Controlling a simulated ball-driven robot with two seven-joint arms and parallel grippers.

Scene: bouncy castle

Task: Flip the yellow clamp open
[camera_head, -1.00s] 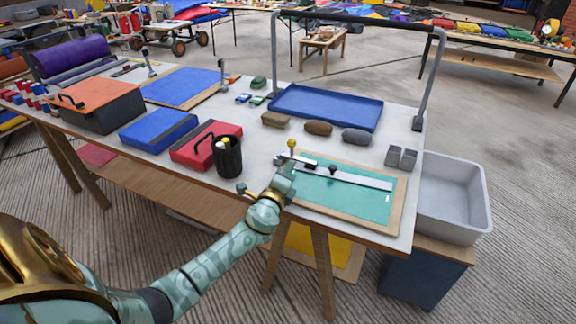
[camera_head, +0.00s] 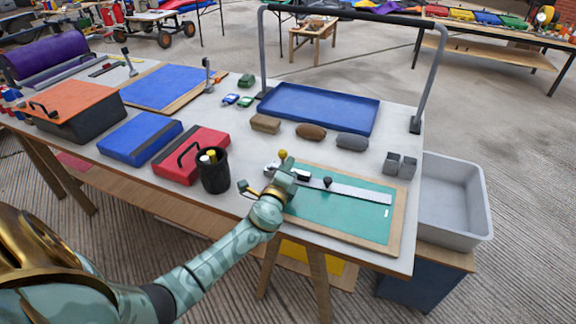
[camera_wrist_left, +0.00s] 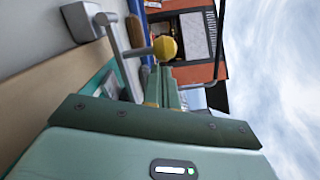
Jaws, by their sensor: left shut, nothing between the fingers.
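The yellow clamp is a small metal toggle clamp (camera_head: 303,174) at the left end of a steel ruler (camera_head: 350,190) on a green board (camera_head: 325,215). Its yellow ball knob (camera_head: 283,154) stands up above the clamp body. In the left wrist view the knob (camera_wrist_left: 165,48) sits at the end of a metal lever (camera_wrist_left: 137,51), just beyond my fingers. My left gripper (camera_head: 288,164) is shut and empty, close beside the knob; contact cannot be told. It partly hides the clamp. My right gripper is not in view.
A black cup (camera_head: 214,172) with tools stands left of my gripper, by a red case (camera_head: 190,160). A second knobbed lever (camera_head: 243,186) is at the table's front edge. A blue tray (camera_head: 320,107), stones and a grey bin (camera_head: 455,195) lie beyond and right.

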